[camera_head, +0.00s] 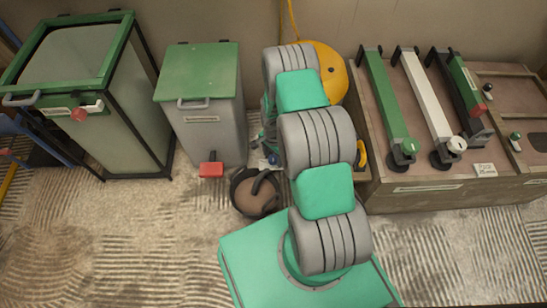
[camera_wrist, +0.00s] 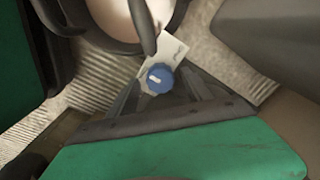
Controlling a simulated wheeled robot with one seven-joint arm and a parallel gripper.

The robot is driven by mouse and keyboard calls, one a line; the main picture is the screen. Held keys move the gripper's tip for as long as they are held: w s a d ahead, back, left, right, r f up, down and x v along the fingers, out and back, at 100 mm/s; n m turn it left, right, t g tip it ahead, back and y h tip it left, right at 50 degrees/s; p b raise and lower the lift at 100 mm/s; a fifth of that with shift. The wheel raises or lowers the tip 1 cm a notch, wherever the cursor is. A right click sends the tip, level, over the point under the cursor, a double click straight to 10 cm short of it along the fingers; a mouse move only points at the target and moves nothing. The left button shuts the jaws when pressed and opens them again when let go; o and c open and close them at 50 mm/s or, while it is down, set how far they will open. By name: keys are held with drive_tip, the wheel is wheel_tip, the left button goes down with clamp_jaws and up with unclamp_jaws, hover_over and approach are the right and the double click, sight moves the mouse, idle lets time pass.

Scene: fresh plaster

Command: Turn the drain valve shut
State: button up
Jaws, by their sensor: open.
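A blue round knob (camera_wrist: 157,78) with a white mark sits near the middle of the wrist view, beside a pale label plate (camera_wrist: 173,51). In the head view a small blue part (camera_head: 273,159) shows beside my arm, low between the grey bin and the crate. I cannot read which fitting is named the drain valve. Nothing is seen touching the knob.
A dark bucket (camera_head: 244,201) stands on the floor beside my arm. A grey bin (camera_head: 205,130) with a green lid and red fitting (camera_head: 211,170) stands left. A framed tank (camera_head: 115,125) with a red knob (camera_head: 79,115) is farther left. A wooden crate (camera_head: 415,200) blocks the right.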

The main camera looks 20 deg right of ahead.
drive_tip(key=shift+c, duration=0.6)
clamp_jaws()
